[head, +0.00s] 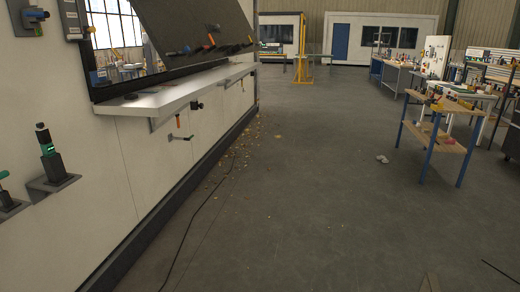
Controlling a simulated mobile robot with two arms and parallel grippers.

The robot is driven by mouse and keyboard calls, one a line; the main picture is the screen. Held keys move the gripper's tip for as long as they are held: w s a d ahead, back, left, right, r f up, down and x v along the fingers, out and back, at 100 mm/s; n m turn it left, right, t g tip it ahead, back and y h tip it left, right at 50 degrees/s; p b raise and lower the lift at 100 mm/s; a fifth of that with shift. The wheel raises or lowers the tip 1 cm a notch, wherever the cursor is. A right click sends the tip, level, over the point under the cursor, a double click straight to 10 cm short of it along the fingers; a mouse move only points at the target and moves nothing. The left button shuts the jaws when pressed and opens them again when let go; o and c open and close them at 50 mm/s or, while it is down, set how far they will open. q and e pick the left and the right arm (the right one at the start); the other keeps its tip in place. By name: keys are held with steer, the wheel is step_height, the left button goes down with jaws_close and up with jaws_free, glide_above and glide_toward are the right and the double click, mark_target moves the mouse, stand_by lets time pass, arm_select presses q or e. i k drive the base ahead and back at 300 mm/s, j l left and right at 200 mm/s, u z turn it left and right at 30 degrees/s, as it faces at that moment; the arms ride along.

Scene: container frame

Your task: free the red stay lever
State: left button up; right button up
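A small orange-red handle (178,122) hangs under the white counter (170,95) on the wall. Another orange handle (242,86) hangs farther along, under the counter's far end. Neither of my grippers is in view.
A cordless tool (47,142) stands on a wall bracket (52,184) at the left. A black cable (200,205) and yellowish scraps (240,150) lie along the wall. A blue-legged workbench (437,122) stands at the right. The middle floor is mostly clear.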

mark_target(202, 48)
steer(key=i+u, duration=0.3)
steer(key=i, duration=0.4)
steer(key=i+u, duration=0.35)
steer(key=i, duration=0.3)
steer(key=i+j+z, duration=0.2)
steer(key=i, duration=0.15)
steer(key=i+z, duration=0.2)
steer(key=i, duration=0.2)
steer(key=i+j+z, duration=0.2)
steer(key=i, duration=0.15)
